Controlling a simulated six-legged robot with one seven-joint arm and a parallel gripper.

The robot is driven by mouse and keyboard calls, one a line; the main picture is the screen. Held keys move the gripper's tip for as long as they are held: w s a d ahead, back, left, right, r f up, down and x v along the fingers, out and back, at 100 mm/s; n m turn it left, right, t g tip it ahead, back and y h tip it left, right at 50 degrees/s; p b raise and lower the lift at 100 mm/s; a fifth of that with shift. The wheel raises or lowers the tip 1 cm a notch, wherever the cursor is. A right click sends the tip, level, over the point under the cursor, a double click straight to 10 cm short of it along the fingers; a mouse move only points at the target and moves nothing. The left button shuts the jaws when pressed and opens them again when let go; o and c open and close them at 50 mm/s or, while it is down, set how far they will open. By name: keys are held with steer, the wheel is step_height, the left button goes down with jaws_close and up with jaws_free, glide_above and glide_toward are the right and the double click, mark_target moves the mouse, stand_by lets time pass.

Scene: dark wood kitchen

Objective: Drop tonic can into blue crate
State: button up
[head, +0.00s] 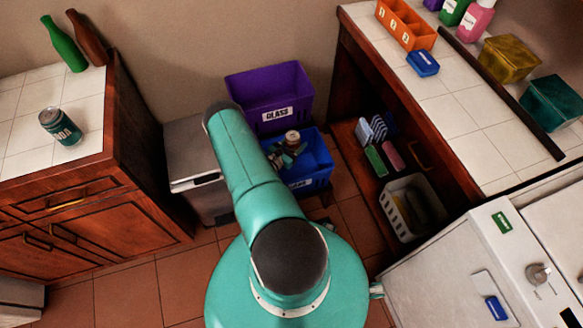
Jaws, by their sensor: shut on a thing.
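My gripper (291,149) is over the blue crate, partly hidden behind my arm. It is shut on a small can with a pale top and brownish side, which I take as the tonic can (292,137). The can looks upright, over the crate's left part; its height above the crate floor cannot be told.
The purple crate (270,95) labelled GLASS stands behind. A grey bin (195,150) is left. A teal soda can (60,127) and bottles (64,44) stand on the left counter. A white basket (412,207) and shelf are right. The white appliance (455,265) is front right.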

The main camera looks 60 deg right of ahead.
steer(key=shift+w+f, duration=0.1)
steer(key=shift+f, duration=2.35)
steer(key=o, duration=1.1)
steer(key=v, duration=1.4)
